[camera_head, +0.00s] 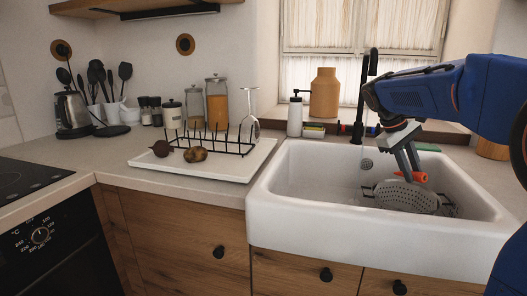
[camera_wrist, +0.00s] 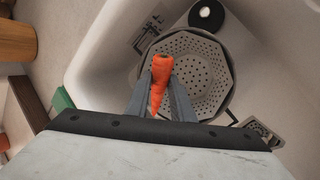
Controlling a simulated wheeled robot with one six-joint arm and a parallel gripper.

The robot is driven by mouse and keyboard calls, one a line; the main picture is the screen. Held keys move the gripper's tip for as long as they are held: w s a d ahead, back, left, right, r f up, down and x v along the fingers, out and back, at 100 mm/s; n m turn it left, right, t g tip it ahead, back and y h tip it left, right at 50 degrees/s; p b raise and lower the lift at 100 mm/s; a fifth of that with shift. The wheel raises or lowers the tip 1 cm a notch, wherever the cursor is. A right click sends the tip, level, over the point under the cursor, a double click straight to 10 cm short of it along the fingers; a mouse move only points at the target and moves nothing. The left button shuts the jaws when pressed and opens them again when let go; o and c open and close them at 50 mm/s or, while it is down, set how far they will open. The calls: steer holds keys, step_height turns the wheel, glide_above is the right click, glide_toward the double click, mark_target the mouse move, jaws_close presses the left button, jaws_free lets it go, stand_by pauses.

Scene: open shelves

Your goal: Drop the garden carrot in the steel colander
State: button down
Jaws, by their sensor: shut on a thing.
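My gripper (camera_wrist: 160,98) is shut on the orange carrot (camera_wrist: 162,66). In the head view the carrot (camera_head: 418,177) shows between the fingertips of my gripper (camera_head: 413,177), over the sink. The steel colander (camera_wrist: 208,72), grey and full of holes, lies in the white sink; in the wrist view it is beyond the carrot, which overlaps its left part. In the head view the colander (camera_head: 408,198) sits just below the carrot. I cannot tell the exact gap between carrot and colander.
The white sink's (camera_head: 370,241) raised walls surround the colander. A black tap (camera_head: 364,95) stands behind it. A white tray (camera_head: 187,170) with a black rack, a potato (camera_head: 196,154) and a dark round vegetable (camera_head: 161,148) lies left of the sink.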

steer(key=shift+f, duration=2.3)
steer(key=c, duration=1.5)
jaws_free()
steer(key=shift+o, duration=0.2)
steer(key=s+v, duration=0.1)
steer(key=v, duration=1.6)
steer(key=shift+w+r, duration=0.2)
steer(key=shift+w, duration=0.3)
